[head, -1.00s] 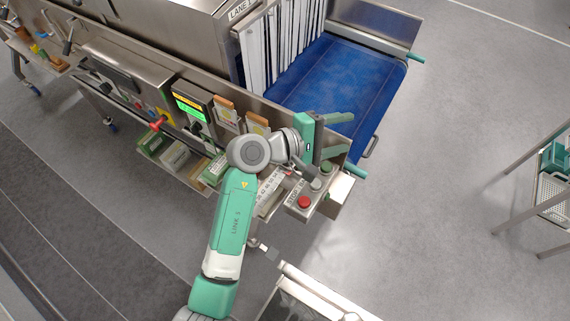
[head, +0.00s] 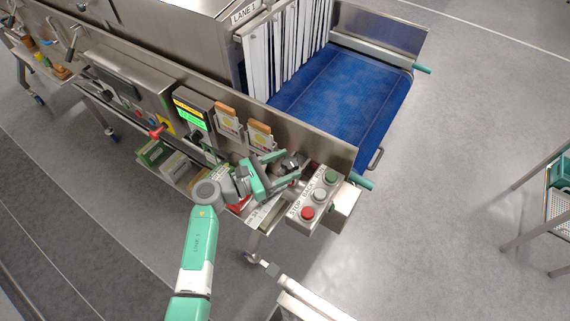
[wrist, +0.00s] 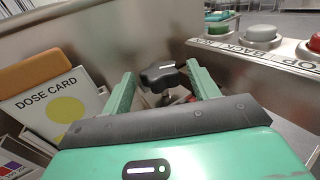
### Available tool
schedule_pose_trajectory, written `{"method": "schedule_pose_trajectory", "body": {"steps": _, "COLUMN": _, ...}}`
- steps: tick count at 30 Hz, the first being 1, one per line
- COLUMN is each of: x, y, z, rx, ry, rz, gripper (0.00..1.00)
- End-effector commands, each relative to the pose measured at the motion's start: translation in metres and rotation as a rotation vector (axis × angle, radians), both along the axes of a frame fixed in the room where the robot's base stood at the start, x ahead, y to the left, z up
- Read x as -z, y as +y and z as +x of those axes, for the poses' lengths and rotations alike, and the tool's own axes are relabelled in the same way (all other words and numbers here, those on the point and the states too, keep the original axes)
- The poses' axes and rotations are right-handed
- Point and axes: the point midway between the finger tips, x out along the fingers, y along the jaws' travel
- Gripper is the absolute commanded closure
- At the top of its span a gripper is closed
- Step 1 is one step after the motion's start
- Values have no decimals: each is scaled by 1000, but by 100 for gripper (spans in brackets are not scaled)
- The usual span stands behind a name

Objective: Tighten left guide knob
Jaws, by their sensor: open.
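The guide knob (wrist: 163,76), dark and lobed with a pale mark on top, stands between my gripper's fingertips in the wrist view, slightly beyond them. In the head view the knob (head: 292,162) is a small dark shape beside the metal side panel. My gripper (head: 282,168) is open, with its two green fingers spread to either side of the knob. It also shows in the wrist view (wrist: 160,90). I cannot tell whether either finger touches the knob. The knob's stem is mostly hidden below it.
A control box (head: 318,196) with red, grey and green buttons stands close to the right of my gripper. Dose cards (head: 259,135) hang on the panel to the left. The blue conveyor belt (head: 345,85) lies behind the panel. Open floor is at the right.

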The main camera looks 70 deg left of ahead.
Motion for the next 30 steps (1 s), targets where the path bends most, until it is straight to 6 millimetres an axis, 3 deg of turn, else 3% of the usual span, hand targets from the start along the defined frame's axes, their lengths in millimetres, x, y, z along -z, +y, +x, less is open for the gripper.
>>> {"method": "schedule_pose_trajectory", "body": {"steps": 9, "x": 0, "y": 0, "z": 5, "rx": 1, "ry": 0, "rz": 1, "gripper": 42}}
{"method": "schedule_pose_trajectory", "body": {"steps": 16, "x": 0, "y": 0, "z": 5, "rx": 1, "ry": 0, "rz": 1, "gripper": 85}}
{"method": "schedule_pose_trajectory", "body": {"steps": 23, "x": 1, "y": 1, "z": 5, "rx": 25, "ry": 0, "rz": 2, "gripper": 85}}
{"method": "schedule_pose_trajectory", "body": {"steps": 30, "x": 2, "y": 4, "z": 5, "rx": 156, "ry": -1, "rz": 2, "gripper": 85}}
